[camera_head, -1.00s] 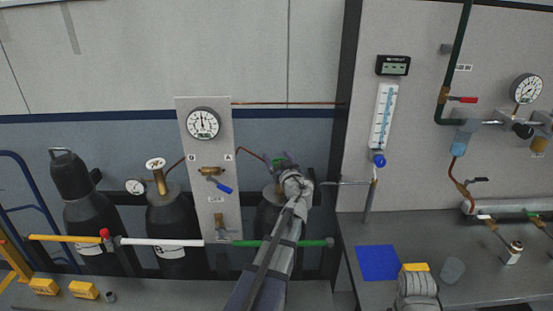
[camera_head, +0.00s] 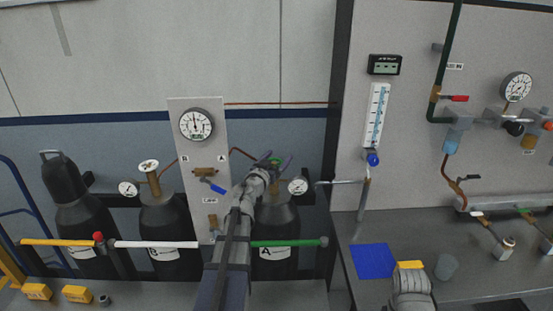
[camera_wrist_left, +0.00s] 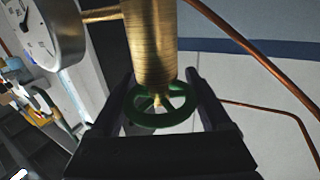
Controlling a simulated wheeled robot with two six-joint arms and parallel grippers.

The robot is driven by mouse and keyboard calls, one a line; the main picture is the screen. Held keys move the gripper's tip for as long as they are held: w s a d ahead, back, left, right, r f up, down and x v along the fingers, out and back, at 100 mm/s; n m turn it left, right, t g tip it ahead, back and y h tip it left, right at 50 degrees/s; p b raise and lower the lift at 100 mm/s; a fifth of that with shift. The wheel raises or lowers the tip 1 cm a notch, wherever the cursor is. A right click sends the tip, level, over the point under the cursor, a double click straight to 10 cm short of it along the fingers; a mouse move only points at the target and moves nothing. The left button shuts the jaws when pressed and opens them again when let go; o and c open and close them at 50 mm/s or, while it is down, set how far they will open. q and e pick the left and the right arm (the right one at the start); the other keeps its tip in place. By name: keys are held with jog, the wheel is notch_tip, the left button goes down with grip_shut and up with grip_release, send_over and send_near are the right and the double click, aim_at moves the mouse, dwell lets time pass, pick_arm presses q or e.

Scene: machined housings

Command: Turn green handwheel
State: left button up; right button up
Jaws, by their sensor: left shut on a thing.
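The green handwheel (camera_wrist_left: 133,115) sits on a brass valve stem (camera_wrist_left: 152,45) and shows as a spoked ring in the left wrist view. In the head view a bit of the handwheel (camera_head: 275,160) shows at the top of the valve on cylinder A (camera_head: 286,224). My left gripper (camera_wrist_left: 162,98) is shut on the handwheel, one finger on each side of its rim. In the head view the left gripper (camera_head: 277,165) comes from below and its wrist hides most of the valve. My right gripper does not show.
A pressure gauge (camera_head: 298,186) stands just right of the gripper, and a copper pipe (camera_head: 243,153) runs to the left. A green bar (camera_head: 295,242) crosses in front of cylinder A. The panel with a gauge (camera_head: 196,124) and blue-handled valve is close on the left.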

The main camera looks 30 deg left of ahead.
pick_arm(q)
jog(key=shift+m+h, duration=0.4)
jog(key=shift+h, duration=0.2)
jog(key=o, duration=1.2)
jog(key=shift+d, duration=0.1)
jog(key=shift+s, duration=0.1)
jog(key=s, duration=0.7)
jog(key=shift+s, duration=0.3)
jog(key=shift+d, duration=0.1)
